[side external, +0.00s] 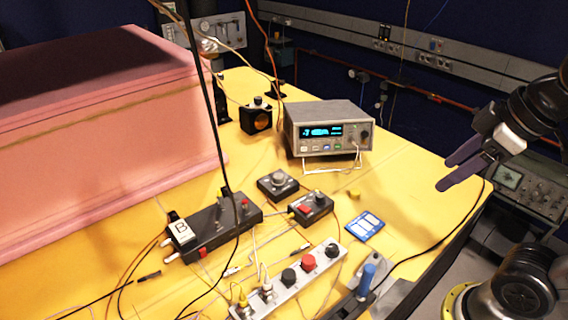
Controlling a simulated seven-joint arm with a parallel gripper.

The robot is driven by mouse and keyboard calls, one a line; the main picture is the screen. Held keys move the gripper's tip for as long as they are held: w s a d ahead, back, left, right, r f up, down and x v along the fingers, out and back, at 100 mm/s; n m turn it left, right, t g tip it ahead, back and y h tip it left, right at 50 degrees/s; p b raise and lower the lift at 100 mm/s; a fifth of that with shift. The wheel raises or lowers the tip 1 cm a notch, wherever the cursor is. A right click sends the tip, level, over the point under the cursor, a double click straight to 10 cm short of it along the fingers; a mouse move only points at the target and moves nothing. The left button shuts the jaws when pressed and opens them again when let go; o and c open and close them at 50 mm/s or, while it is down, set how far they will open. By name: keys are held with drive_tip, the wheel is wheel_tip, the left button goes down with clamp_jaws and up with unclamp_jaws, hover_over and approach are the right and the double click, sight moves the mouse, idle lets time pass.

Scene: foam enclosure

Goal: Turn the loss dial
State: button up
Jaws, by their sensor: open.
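No readable label shows which knob is the loss dial. A small dark box with a round grey dial (278,180) sits on the yellow table. My gripper (444,175) has purple fingers. It is open and empty, in the air at the right, apart from all of these.
A black box marked B (215,228) and a small box with a red button (311,208) stand mid-table. A blue card (364,226) lies nearby. A blue-handled lever (366,280) is at the front. Cables cross the yellow table (410,195). Pink foam (100,170) fills the left.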

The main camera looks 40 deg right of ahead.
drive_tip(key=w+a+r+n+g, duration=0.1)
drive_tip(key=w+r+n, duration=0.4)
drive_tip(key=w+r, duration=0.45)
drive_tip(key=n+g, duration=0.4)
drive_tip(key=n, duration=0.1)
hover_over(278, 175)
wheel_tip(278, 175, down, 12)
wheel_tip(278, 175, down, 14)
drive_tip(key=shift+a, duration=0.1)
clamp_jaws()
